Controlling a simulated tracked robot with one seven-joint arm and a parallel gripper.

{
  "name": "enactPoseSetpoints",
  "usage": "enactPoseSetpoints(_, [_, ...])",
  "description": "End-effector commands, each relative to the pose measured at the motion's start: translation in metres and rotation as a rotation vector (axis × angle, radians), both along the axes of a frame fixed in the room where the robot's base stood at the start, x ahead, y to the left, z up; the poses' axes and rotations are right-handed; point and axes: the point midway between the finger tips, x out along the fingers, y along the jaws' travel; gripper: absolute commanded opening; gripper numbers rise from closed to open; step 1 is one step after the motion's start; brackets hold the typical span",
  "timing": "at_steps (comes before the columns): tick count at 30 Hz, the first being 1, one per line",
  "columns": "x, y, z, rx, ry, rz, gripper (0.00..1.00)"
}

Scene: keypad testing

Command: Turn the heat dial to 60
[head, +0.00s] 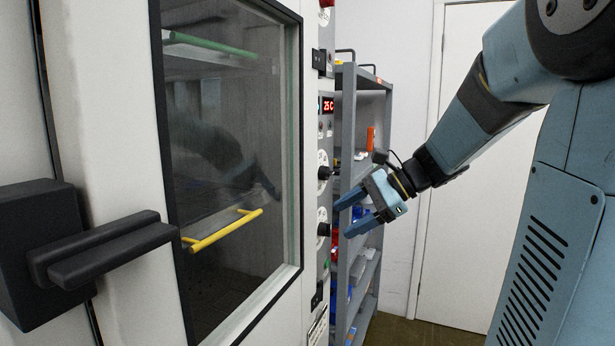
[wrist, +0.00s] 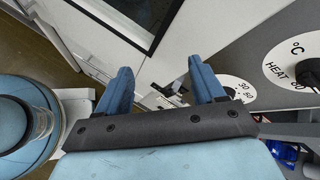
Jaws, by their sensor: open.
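The heat dial (wrist: 282,66), a white disc marked HEAT and °C with a black knob (wrist: 313,73), is at the right edge of the wrist view, partly cut off. In the head view, two black-knobbed dials, an upper one (head: 323,158) and a lower one (head: 322,215), sit on the narrow control panel; their labels are too small to read. My gripper (head: 342,218) is open and empty in front of the panel, its fingers pointing toward it. In the wrist view my gripper (wrist: 160,68) has its fingers apart, left of the heat dial and not touching it.
A red display (head: 328,106) appears to read 25 C above the dials. The oven door (head: 118,110) with its black handle (head: 115,245) fills the left. A grey shelf rack (head: 349,110) stands close behind the panel. Another numbered dial (wrist: 240,88) is beside the fingers.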

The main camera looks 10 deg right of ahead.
Motion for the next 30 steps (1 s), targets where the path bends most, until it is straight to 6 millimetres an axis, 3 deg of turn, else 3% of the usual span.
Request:
enactPoseSetpoints(3, [0.04, -0.025, 0.009, 0.213, 0.086, -0.14, 0.68])
enactPoseSetpoints(9, [0.096, -0.078, 0.025, 0.545, 0.177, -0.324, 0.68])
enactPoseSetpoints(16, [0.127, -0.124, 0.033, 0.761, 0.214, -0.424, 0.68])
enactPoseSetpoints(22, [0.136, -0.125, 0.035, 0.8, 0.22, -0.438, 0.68])
enactPoseSetpoints(30, [0.159, -0.091, 0.035, 0.797, 0.219, -0.435, 0.68])
